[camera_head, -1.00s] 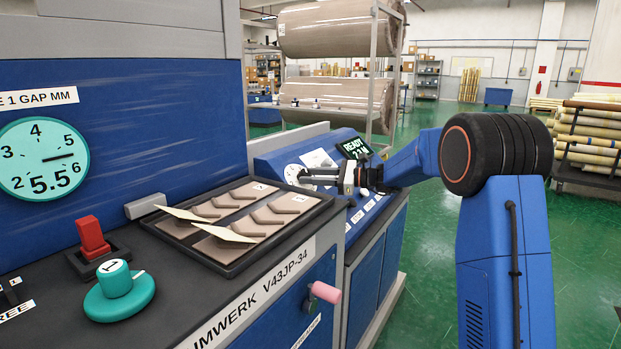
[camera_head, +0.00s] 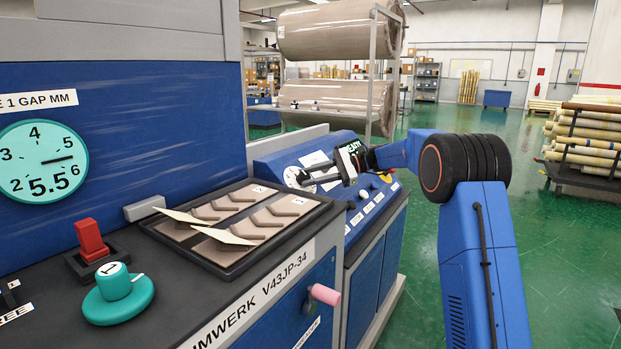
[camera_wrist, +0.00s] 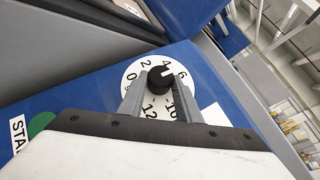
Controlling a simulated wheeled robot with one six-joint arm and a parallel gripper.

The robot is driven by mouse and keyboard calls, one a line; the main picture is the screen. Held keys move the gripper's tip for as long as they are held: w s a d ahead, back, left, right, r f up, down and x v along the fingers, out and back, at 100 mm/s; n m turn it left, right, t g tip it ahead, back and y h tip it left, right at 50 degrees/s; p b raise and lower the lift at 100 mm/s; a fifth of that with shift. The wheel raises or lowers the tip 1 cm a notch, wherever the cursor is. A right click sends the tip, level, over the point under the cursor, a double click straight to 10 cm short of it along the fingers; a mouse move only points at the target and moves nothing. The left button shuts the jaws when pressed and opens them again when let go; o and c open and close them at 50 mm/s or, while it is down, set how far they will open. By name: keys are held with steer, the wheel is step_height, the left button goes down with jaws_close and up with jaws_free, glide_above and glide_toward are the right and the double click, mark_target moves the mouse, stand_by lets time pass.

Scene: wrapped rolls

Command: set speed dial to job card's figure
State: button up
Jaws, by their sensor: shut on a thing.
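The speed dial is a white disc (camera_wrist: 147,68) with printed numbers and a black knob (camera_wrist: 160,77) at its centre. In the wrist view the knob's white pointer line lies between the 4 and the 6. My gripper (camera_wrist: 159,98) has one finger on each side of the knob and is shut on it. In the head view my gripper (camera_head: 312,179) reaches the dial (camera_head: 292,177) on the sloped blue console (camera_head: 270,150) and hides part of it. A white card (camera_head: 315,158) lies on the console behind the gripper; its writing is too small to read.
A green screen (camera_head: 352,147) is partly hidden by my gripper. A green button (camera_wrist: 40,124) shows in the wrist view. In the foreground are a tray (camera_head: 290,243) of brown pieces, a teal knob (camera_head: 117,295) and a red switch (camera_head: 91,238). Green floor is open at right.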

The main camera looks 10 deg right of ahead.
steer(key=o, duration=1.1)
steer(key=shift+c, duration=0.2)
steer(key=shift+d, duration=0.15)
steer(key=v, duration=1.7)
steer(key=shift+w+d, duration=0.1)
